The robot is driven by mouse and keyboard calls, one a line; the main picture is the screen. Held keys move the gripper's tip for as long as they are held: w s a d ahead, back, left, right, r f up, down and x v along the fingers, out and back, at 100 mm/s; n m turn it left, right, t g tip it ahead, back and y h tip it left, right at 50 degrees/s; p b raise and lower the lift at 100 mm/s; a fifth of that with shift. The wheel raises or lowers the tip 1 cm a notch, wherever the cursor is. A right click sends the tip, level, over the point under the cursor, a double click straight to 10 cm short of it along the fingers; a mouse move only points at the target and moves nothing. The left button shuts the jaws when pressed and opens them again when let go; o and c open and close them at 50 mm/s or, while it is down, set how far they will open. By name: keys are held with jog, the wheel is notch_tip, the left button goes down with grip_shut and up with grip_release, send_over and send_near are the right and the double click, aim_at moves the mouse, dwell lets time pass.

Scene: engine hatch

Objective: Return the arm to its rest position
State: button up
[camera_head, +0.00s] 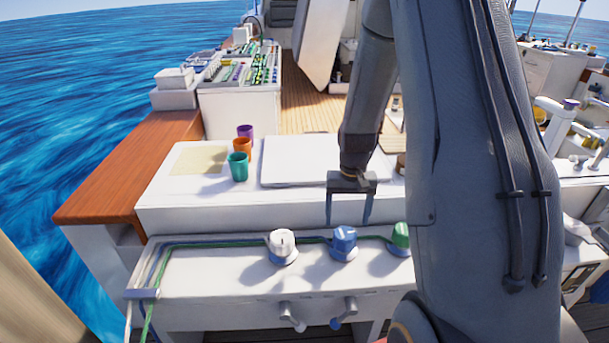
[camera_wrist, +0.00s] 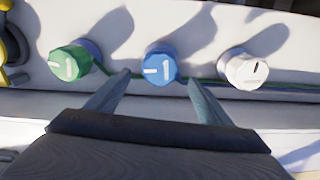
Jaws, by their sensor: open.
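My gripper (camera_head: 350,222) is open and empty, with its two fingers pointing down above the white panel. It hangs over the blue knob (camera_head: 343,242), and in the wrist view the blue knob (camera_wrist: 159,66) shows between and beyond the fingertips, apart from them as far as I can tell. A white knob (camera_head: 282,245) is to the left and a green knob (camera_head: 402,236) to the right, partly hidden by my arm. In the wrist view the green knob (camera_wrist: 70,64) is on the left and the white knob (camera_wrist: 245,69) on the right.
A white hatch lid (camera_head: 308,160) lies behind the gripper. Purple (camera_head: 245,131), orange (camera_head: 242,146) and teal (camera_head: 238,166) cups stand to its left. Two levers (camera_head: 344,312) project from the panel's front. A crowded console (camera_head: 238,70) stands farther back.

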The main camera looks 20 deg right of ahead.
jog(key=s+a+r+n, duration=0.4)
jog(key=s+a+r, duration=0.9)
jog(key=s+a, duration=0.2)
jog(key=shift+s+a+t, duration=0.15)
jog(key=shift+t, duration=0.25)
